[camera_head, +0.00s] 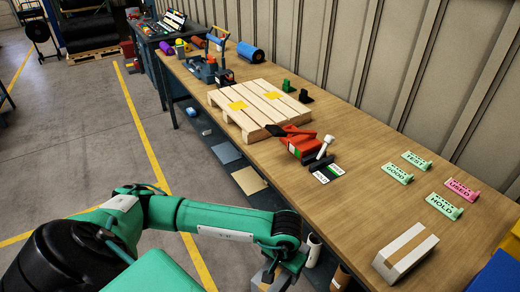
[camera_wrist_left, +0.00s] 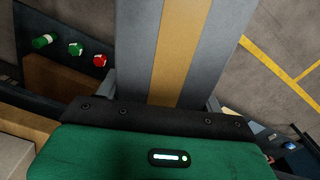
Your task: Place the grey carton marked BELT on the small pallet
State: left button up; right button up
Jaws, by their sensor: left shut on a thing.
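My left gripper (camera_head: 277,268) is low at the bottom of the head view, beside the bench's near edge. It is shut on a grey carton (camera_wrist_left: 140,50) with a tan tape strip, which fills the upper middle of the left wrist view. In the head view only a bit of this carton (camera_head: 263,278) shows below the gripper; no BELT marking is readable. The small wooden pallet (camera_head: 258,115) lies farther up the bench, with two yellow patches on its slats and no carton on it. My right gripper is not in view.
A pale taped carton (camera_head: 405,252) stands on the bench at front right, near green and pink signs (camera_head: 454,205). A red and black tool (camera_head: 298,140) lies close to the pallet's near corner. Small green and black blocks (camera_head: 289,86) sit behind the pallet. The bench's middle front is clear.

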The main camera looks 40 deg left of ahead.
aim_at(256, 100)
jog(key=i+j, duration=0.1)
jog(key=j, duration=0.35)
jog(key=i+j, duration=0.1)
jog(key=j, duration=0.35)
jog(key=i+j, duration=0.1)
jog(key=j, duration=0.4)
jog(key=i+j, duration=0.1)
jog(key=j, duration=0.35)
jog(key=i+j, duration=0.15)
jog(key=j, duration=0.3)
jog(key=i+j, duration=0.1)
jog(key=j, duration=0.35)
jog(key=i+j, duration=0.1)
jog(key=j, duration=0.4)
